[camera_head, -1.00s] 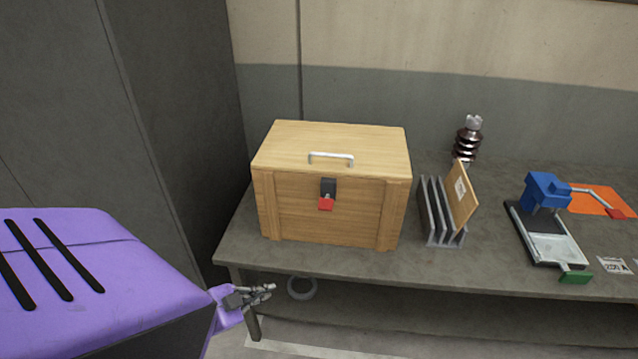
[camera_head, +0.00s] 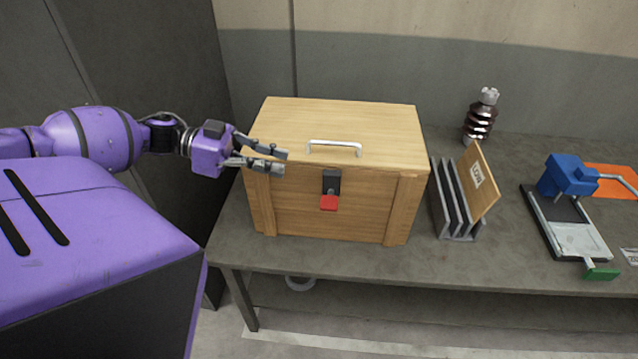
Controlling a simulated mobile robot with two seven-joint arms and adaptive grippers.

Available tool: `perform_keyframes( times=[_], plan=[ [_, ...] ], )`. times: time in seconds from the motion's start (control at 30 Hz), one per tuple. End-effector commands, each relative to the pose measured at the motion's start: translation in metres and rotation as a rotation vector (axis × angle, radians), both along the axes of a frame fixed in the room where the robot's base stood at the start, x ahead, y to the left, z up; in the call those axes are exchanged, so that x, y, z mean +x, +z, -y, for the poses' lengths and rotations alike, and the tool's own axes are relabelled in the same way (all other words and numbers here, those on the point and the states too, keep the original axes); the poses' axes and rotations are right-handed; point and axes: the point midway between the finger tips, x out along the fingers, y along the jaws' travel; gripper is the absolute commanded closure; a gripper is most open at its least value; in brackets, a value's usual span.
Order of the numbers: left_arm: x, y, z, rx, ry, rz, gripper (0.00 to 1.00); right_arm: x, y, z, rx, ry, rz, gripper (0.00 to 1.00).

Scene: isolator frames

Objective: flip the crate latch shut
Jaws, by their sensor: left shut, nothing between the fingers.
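The wooden crate (camera_head: 345,220) stands on the workbench with its lid down and a silver handle (camera_head: 334,145) on top. Its latch (camera_head: 331,182) is on the front near the lid seam, a dark piece with a red tab (camera_head: 328,203) at its lower end. The tab seems to stand out from the front; I cannot tell the latch's exact angle. My left gripper (camera_head: 284,161) is shut and empty. It is in front of the crate's upper left part in the picture, left of the latch and apart from it. My right gripper is not in view.
The grey workbench (camera_head: 350,262) has a clear strip before the crate. Right of the crate stand a metal rack (camera_head: 452,212) with a wooden board (camera_head: 478,182), a dark ribbed insulator (camera_head: 480,120) and a blue-headed device (camera_head: 568,177). A dark cabinet (camera_head: 190,60) is at left.

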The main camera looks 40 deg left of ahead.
Motion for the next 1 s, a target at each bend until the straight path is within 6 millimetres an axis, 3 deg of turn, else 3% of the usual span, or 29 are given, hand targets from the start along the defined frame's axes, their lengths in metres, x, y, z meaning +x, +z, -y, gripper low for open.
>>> perform_keyframes(
  times=[0.47, 1.0],
  plan=[
    [0.003, -0.001, 0.005, -0.010, 0.003, -0.012, 1.00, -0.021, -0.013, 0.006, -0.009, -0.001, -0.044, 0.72],
    [0.052, -0.031, 0.085, -0.012, 0.005, -0.013, 1.00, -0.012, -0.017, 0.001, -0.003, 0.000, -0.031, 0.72]
  ],
)
